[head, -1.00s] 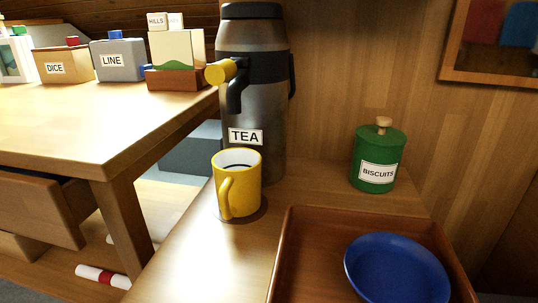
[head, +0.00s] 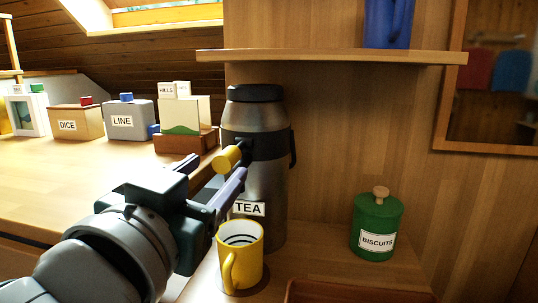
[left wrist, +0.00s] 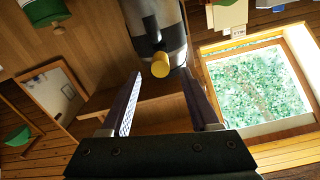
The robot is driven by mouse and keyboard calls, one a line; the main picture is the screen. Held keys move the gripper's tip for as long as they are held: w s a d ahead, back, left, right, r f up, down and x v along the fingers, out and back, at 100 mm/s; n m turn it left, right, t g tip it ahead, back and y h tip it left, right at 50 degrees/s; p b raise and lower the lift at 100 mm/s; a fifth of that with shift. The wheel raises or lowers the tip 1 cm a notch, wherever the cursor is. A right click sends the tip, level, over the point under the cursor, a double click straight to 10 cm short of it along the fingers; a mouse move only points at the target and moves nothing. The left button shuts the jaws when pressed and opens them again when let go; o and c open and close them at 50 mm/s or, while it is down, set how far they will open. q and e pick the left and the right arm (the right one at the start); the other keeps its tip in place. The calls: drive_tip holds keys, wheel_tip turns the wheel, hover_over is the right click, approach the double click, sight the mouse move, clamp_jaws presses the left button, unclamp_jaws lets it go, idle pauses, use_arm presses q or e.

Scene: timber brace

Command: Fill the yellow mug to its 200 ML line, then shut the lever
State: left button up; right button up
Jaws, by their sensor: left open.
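The yellow mug (head: 248,270) stands upright below the tap of the grey and black TEA flask (head: 262,195). Its white inside shows dark ring lines; no stream of tea is visible. The yellow-knobbed lever (head: 227,158) sticks out from the flask's front. My left gripper (head: 237,179) is at the lever, covering the spout. In the left wrist view its two fingers (left wrist: 161,76) are spread, with the yellow knob (left wrist: 160,65) between or just beyond their tips; I cannot tell whether they touch it. My right gripper is not in view.
A tray's rim (head: 350,291) lies at the front right. A green BISCUITS tin (head: 377,225) stands behind it. A shelf (head: 330,56) with a blue vessel (head: 388,22) hangs above. Labelled boxes, such as LINE (head: 128,120), stand on the left table.

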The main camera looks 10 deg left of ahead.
sight(228, 156)
use_arm(q)
drive_tip(key=w+b, duration=0.1)
drive_tip(key=w, duration=0.5)
drive_tip(key=shift+w+d, duration=0.1)
drive_tip(key=shift+w, duration=0.1)
clamp_jaws()
idle(0.3)
idle(0.9)
